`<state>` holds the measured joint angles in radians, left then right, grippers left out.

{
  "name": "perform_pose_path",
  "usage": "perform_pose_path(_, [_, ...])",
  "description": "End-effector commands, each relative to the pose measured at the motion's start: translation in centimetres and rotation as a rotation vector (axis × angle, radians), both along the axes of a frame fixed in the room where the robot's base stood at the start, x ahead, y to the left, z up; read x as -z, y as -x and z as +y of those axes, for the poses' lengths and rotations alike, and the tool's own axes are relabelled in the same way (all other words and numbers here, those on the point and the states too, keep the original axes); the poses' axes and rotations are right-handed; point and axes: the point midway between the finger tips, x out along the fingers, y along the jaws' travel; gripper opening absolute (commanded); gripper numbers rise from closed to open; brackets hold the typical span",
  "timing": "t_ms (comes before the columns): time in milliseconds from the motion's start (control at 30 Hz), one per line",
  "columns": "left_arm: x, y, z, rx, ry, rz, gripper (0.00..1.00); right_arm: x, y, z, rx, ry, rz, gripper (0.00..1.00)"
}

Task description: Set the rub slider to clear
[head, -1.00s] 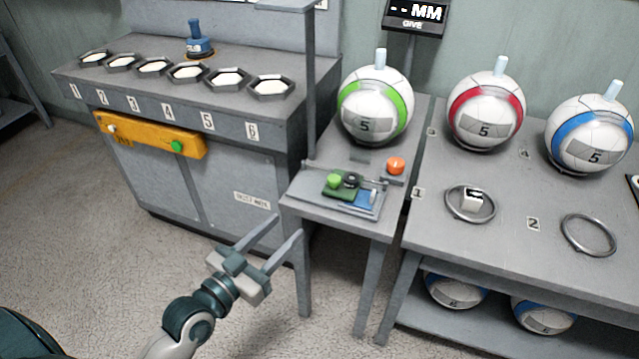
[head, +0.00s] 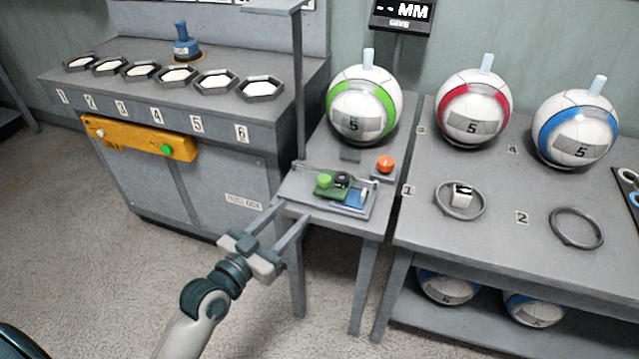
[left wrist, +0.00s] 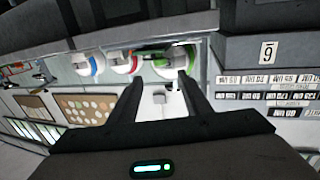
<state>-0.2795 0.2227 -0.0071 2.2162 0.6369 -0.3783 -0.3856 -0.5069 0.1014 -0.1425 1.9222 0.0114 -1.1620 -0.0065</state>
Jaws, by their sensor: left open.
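I cannot read a "rub" or "clear" label in these frames. A small tray (head: 318,202) on the narrow table holds a green knob (head: 324,181), a black round part and a blue part (head: 355,197). A yellow panel (head: 140,138) on the left cabinet carries a white knob (head: 99,133) and a green button (head: 166,150). My left gripper (head: 294,213) is open and empty, its fingertips by the front left corner of the narrow table, just short of the tray. In the left wrist view its fingers (left wrist: 163,82) stand apart. My right gripper is out of view.
An orange button (head: 385,163) sits behind the tray. A ball with a green band (head: 364,110) stands behind it, near a grey post (head: 299,90). The right table (head: 480,222) holds red-banded and blue-banded balls and two rings. Open floor lies in front.

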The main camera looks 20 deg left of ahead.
Motion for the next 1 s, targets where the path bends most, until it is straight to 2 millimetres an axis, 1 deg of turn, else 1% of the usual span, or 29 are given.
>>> perform_pose_path(33, [-0.2, -0.9, -0.3, 0.000, 0.003, -0.002, 0.44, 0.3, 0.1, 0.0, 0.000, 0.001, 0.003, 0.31])
perform_pose_path(333, [-0.2, -5.9, -1.8, 0.000, 0.003, -0.002, 0.44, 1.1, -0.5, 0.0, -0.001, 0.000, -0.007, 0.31])
perform_pose_path(400, [-0.1, -7.1, -2.2, 0.000, 0.005, -0.002, 0.44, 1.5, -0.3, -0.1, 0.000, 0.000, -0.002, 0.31])
perform_pose_path(600, [-0.1, -9.8, -3.0, 0.000, 0.002, 0.000, 0.44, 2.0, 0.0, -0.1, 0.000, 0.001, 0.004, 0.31])
perform_pose_path(700, [0.0, -10.7, -3.3, 0.000, 0.000, 0.000, 0.44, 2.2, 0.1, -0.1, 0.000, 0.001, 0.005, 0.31])
perform_pose_path(800, [0.0, -11.2, -3.4, 0.000, 0.001, 0.000, 0.44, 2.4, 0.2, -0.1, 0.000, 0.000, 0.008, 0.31])
perform_pose_path(1000, [0.0, -11.5, -3.5, 0.000, 0.001, 0.001, 0.44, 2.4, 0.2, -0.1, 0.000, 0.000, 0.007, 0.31])
